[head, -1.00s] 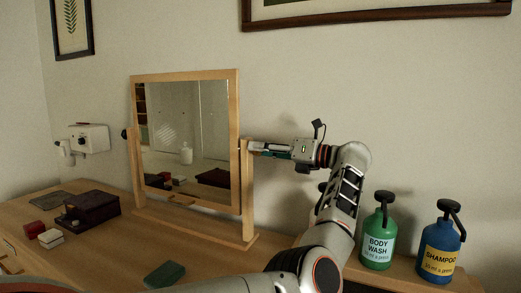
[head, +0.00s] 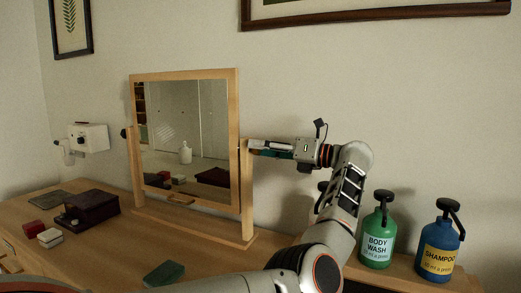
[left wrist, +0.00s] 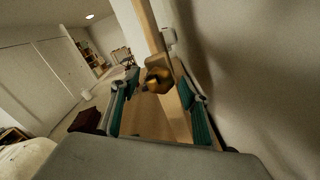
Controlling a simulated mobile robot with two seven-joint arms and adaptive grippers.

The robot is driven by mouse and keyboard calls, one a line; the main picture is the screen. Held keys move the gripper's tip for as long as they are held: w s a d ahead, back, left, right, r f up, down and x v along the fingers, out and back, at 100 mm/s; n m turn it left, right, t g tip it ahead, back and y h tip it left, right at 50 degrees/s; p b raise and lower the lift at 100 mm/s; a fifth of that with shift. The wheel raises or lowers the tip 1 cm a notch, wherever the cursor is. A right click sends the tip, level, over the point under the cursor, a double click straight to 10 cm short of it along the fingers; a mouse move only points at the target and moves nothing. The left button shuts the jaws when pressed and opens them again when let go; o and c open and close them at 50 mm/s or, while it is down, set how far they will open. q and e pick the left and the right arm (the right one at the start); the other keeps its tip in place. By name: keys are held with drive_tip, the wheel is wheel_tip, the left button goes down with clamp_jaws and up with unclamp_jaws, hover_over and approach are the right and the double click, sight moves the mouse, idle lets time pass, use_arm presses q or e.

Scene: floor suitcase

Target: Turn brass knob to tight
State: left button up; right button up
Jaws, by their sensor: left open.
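The brass knob (left wrist: 157,79) shows in the left wrist view, on the mirror stand's wooden post (left wrist: 172,112). My left gripper (left wrist: 159,84) is open, with one teal-padded finger on each side of the knob. I cannot tell whether either finger touches it. In the head view, the left gripper (head: 252,147) reaches from the right to the top of the stand's right post (head: 247,195) and hides the brass knob there. The wood-framed mirror (head: 187,140) stands nearly upright between its posts. A dark knob (head: 124,133) is on the left post. My right gripper is out of view.
A green body wash bottle (head: 377,238) and a blue shampoo bottle (head: 440,248) stand to the right, beside my arm. The wall is close behind the gripper.

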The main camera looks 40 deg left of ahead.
use_arm(q)
drive_tip(key=v, duration=0.6)
drive_tip(key=shift+d, duration=0.4)
drive_tip(key=shift+w, duration=0.1)
